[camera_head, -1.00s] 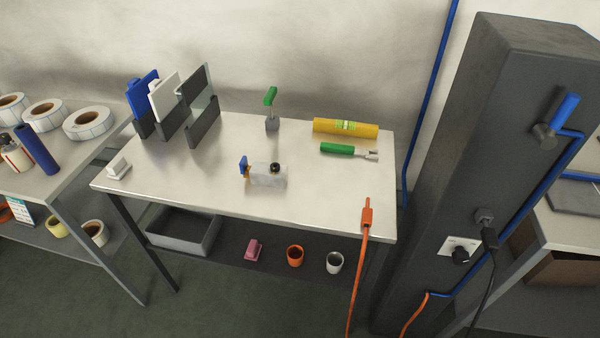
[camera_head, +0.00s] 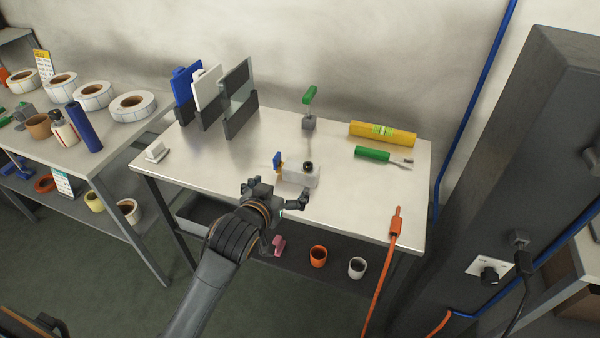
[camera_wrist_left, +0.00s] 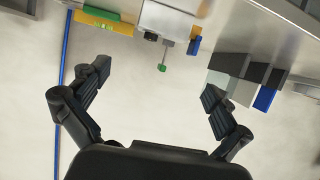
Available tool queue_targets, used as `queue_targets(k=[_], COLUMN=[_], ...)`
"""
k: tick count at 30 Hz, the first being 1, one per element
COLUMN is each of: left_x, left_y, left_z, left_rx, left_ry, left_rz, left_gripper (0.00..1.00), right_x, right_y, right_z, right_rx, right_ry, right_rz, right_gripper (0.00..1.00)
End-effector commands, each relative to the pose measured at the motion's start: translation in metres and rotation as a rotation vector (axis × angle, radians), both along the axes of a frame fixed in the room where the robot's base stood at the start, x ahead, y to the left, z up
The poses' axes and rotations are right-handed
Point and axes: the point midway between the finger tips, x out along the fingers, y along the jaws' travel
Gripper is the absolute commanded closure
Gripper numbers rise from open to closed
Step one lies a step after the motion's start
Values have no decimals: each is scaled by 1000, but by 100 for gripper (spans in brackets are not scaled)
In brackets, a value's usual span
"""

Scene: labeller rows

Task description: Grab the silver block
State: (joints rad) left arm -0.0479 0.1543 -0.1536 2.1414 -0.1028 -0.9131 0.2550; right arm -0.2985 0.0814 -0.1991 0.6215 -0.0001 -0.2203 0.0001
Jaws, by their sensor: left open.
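The silver block (camera_head: 300,177) lies on the pale tabletop (camera_head: 350,202), with a blue piece at its left end and a black knob on top. In the left wrist view the block (camera_wrist_left: 168,18) is at the top edge, partly cut off. My left gripper (camera_head: 275,193) is open and empty, at the table's front edge just in front of the block, apart from it. Its two spread fingers (camera_wrist_left: 157,82) also show in the left wrist view with nothing between them. My right gripper is not in view.
Upright panels in dark holders (camera_head: 241,115) stand back left. An orange cable clip (camera_head: 396,222) hangs at the front right edge.

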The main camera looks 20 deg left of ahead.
Motion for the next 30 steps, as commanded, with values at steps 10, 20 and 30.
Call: queue_targets(k=[10,20,30], left_x=[60,84,119], left_y=[-1,-1,-1], left_z=[-24,-34,-50], left_rx=[0,1,0], left_ry=[0,0,0], left_rz=[0,-1,-1], left_gripper=[0,0,0], right_x=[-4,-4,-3], right_y=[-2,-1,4], right_z=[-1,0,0], right_rx=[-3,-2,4], right_ry=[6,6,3], right_rz=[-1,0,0], right_gripper=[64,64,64])
